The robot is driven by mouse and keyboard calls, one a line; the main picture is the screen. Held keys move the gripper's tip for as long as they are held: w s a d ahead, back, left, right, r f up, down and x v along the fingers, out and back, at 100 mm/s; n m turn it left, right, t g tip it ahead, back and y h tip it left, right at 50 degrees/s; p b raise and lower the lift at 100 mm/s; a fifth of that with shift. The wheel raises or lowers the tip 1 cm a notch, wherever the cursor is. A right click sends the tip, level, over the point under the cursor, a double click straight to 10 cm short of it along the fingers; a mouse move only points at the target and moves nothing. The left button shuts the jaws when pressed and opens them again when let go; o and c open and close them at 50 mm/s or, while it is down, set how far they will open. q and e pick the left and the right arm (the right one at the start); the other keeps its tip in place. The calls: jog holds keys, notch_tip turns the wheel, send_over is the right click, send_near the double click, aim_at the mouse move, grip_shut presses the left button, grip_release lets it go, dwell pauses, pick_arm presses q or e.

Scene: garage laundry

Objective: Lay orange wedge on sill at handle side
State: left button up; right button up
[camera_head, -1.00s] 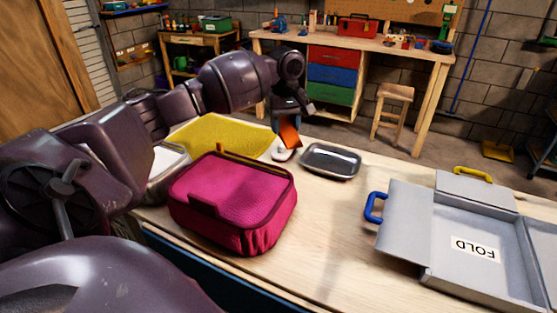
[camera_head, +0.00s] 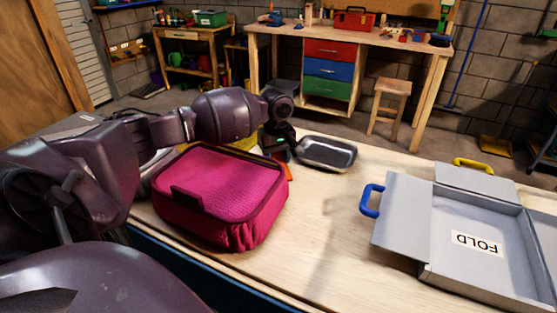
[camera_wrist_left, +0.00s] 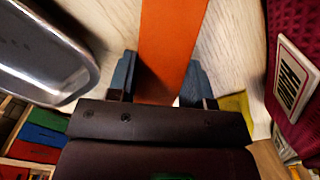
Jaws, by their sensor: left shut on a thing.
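My left gripper (camera_head: 283,158) is shut on the orange wedge (camera_wrist_left: 170,45), with one finger on each side of it in the left wrist view. In the head view only a small part of the wedge (camera_head: 288,173) shows, low between the pink bag and a dark metal tray; I cannot tell whether it touches the table. The grey folding board (camera_head: 405,217), marked FOLD, lies at the right with a blue handle (camera_head: 370,200) on its left and a yellow handle (camera_head: 473,165) at its back. I cannot tell which edge is the sill. My right gripper is not in view.
The pink bag (camera_head: 225,185) stands close beside my left gripper. The dark metal tray (camera_head: 327,153) lies just right of it. The wooden table (camera_head: 320,215) is clear between the bag and the blue handle. A yellow cloth-like thing (camera_head: 243,143) is partly hidden behind my arm.

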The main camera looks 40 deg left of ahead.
pick_arm(q)
jog(key=shift+f, duration=0.25)
jog(key=o, duration=0.9)
jog(key=shift+r, duration=0.1)
